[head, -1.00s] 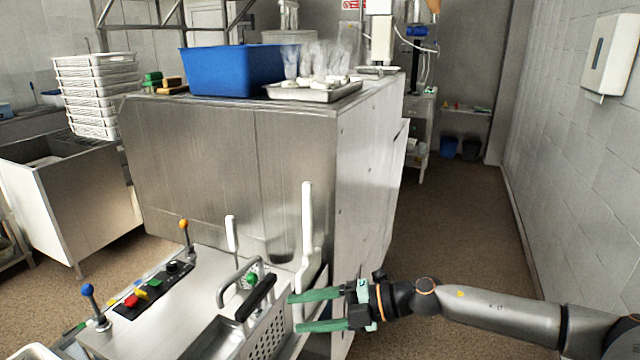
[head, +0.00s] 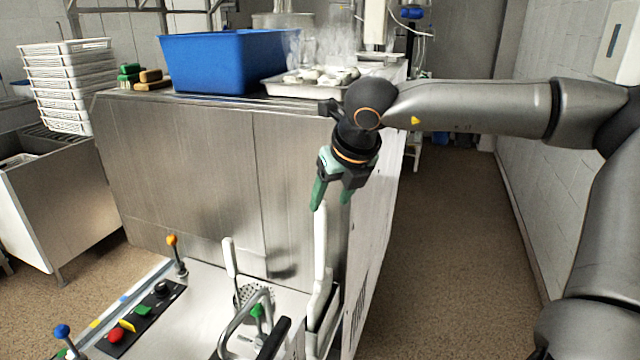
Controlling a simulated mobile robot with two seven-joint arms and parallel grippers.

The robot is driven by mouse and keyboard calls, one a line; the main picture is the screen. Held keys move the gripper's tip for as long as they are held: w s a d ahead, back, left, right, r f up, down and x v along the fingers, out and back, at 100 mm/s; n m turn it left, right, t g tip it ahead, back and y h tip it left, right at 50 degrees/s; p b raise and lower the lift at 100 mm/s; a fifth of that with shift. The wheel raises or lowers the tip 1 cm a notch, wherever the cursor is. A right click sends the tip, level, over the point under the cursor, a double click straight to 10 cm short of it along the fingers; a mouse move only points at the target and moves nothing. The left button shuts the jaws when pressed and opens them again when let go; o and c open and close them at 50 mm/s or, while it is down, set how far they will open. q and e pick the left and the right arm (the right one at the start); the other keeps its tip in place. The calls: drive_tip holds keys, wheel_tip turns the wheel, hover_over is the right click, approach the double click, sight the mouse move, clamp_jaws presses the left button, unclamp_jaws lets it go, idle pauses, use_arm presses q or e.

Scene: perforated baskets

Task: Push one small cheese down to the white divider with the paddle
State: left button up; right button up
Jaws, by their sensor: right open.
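My right gripper (head: 332,203) is open, with green fingers pointing down. It is over the top end of a tall white upright piece (head: 320,250) at the right side of the steel machine (head: 205,310). I cannot tell whether the fingers touch this piece, or whether it is the paddle or the divider. A shorter white upright handle (head: 229,258) stands to its left. Small whitish lumps (head: 318,75), perhaps cheeses, lie in a steel tray (head: 290,91) on the tall steel cabinet behind. My left gripper is not in view.
A blue tub (head: 215,65) stands on the cabinet (head: 190,170) beside the tray. A bent metal handle (head: 240,320) and levers with orange (head: 172,240) and blue (head: 61,331) knobs rise from the machine. White baskets (head: 65,85) are stacked at left. The floor at right is open.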

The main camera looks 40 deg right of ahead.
sight(321, 224)
drive_tip(key=shift+w+d+f, duration=0.1)
drive_tip(key=shift+w+f, duration=0.1)
drive_tip(key=shift+w, duration=0.05)
drive_tip(key=shift+f, duration=0.35)
drive_tip(key=b+x, duration=0.1)
drive_tip(key=x, duration=0.3)
drive_tip(key=shift+f+b, duration=0.3)
drive_tip(key=shift+b, duration=0.1)
drive_tip(key=b+x, duration=0.3)
drive_tip(key=shift+d+f, duration=0.1)
drive_tip(key=shift+w+f+b, duration=0.3)
drive_tip(key=shift+w+b, duration=0.05)
drive_tip(key=shift+b, duration=0.25)
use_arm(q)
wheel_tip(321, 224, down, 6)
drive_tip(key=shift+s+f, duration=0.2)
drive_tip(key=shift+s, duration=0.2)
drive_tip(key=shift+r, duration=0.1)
use_arm(e)
clamp_jaws()
